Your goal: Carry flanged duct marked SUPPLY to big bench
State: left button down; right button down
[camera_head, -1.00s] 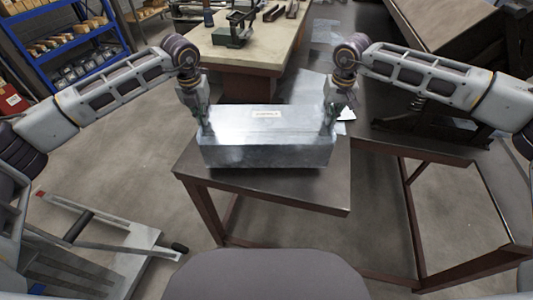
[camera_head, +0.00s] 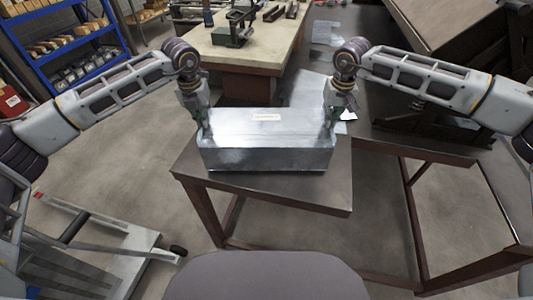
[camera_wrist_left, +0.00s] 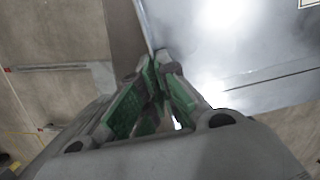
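The flanged duct (camera_head: 265,152), a shiny sheet-metal box with a small pale label (camera_head: 266,117) on top, is over the small dark table (camera_head: 310,190). The label is too small to read. I cannot tell whether the duct rests on the table or hangs just above it. My left gripper (camera_head: 202,122) is at its left end; in the left wrist view the green-padded fingers (camera_wrist_left: 157,65) close together at the edge of the duct (camera_wrist_left: 220,45). My right gripper (camera_head: 332,116) is at the right end, its fingers seemingly pinching that edge; the fingertips are partly hidden.
A pale-topped bench (camera_head: 262,48) with tools stands behind. A dark workbench (camera_head: 385,75) with papers is at back right, its frame reaching forward. A blue shelf rack (camera_head: 75,58) stands at back left. A flat cart (camera_head: 130,262) is on the floor at left. The floor between is clear.

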pick_arm(q)
jog(key=shift+a+f+b, duration=0.15)
jog(key=shift+f+b, duration=0.5)
pick_arm(e)
jog(key=shift+d+f, duration=0.15)
jog(key=shift+f, duration=0.5)
pick_arm(q)
jog(key=c, duration=1.6)
grip_release()
jog(key=shift+c, duration=0.2)
pick_arm(e)
jog(key=c, duration=1.6)
grip_release()
jog(key=shift+c, duration=0.2)
pick_arm(q)
notch_tip(320, 180, up, 12)
jog(key=s, duration=0.1)
jog(key=shift+s, duration=0.4)
pick_arm(e)
notch_tip(320, 180, up, 12)
jog(key=s, duration=0.2)
